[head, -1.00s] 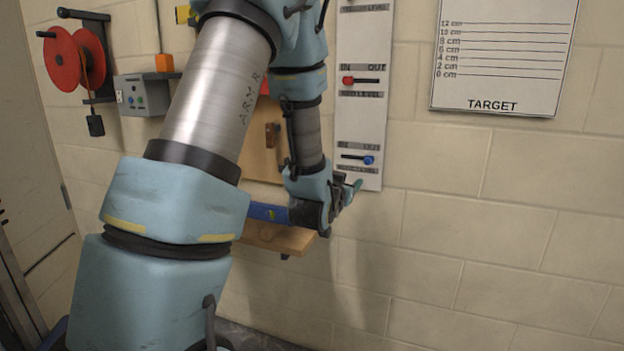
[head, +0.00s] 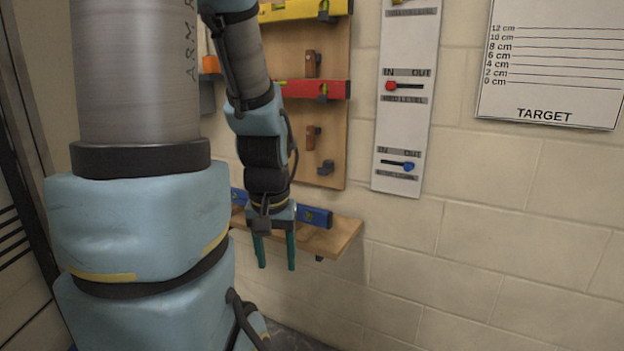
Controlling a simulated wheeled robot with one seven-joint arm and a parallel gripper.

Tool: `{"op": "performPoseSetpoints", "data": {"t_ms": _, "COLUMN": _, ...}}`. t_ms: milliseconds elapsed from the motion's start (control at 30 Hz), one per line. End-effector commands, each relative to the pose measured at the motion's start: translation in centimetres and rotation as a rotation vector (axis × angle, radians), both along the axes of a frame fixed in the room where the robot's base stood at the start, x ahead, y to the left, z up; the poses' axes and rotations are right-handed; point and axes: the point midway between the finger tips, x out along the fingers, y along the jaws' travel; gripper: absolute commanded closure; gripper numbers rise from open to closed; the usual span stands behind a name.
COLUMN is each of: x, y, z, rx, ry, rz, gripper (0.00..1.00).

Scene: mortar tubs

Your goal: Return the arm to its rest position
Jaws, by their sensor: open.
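My arm (head: 140,75) stands large at the left of the head view, with its forearm hanging down from the top. My gripper (head: 274,252) points downward with its two green fingers apart and nothing between them. It is in front of a small wooden shelf (head: 340,238) on the wall. A blue spirit level (head: 315,216) lies on that shelf, partly hidden behind my gripper. The fingers hang in front of the shelf's edge.
A wooden board (head: 330,140) on the wall holds a yellow level (head: 290,10) and a red level (head: 320,89). To its right are a white IN/OUT slider panel (head: 405,120) and a TARGET chart (head: 550,60). The wall at the lower right is bare.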

Motion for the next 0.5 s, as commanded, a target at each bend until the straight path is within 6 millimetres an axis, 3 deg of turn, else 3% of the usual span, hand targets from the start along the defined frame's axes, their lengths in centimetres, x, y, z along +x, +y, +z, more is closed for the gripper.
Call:
{"op": "performPoseSetpoints", "data": {"t_ms": 33, "x": 0.0, "y": 0.0, "z": 2.2, "rx": 0.0, "ry": 0.0, "rz": -0.001, "gripper": 0.43}}
{"op": "performPoseSetpoints", "data": {"t_ms": 300, "x": 0.0, "y": 0.0, "z": 8.3, "rx": 0.0, "ry": -0.001, "rz": -0.002, "gripper": 0.43}}
{"op": "performPoseSetpoints", "data": {"t_ms": 500, "x": 0.1, "y": 0.0, "z": 10.9, "rx": 0.0, "ry": -0.001, "rz": -0.002, "gripper": 0.43}}
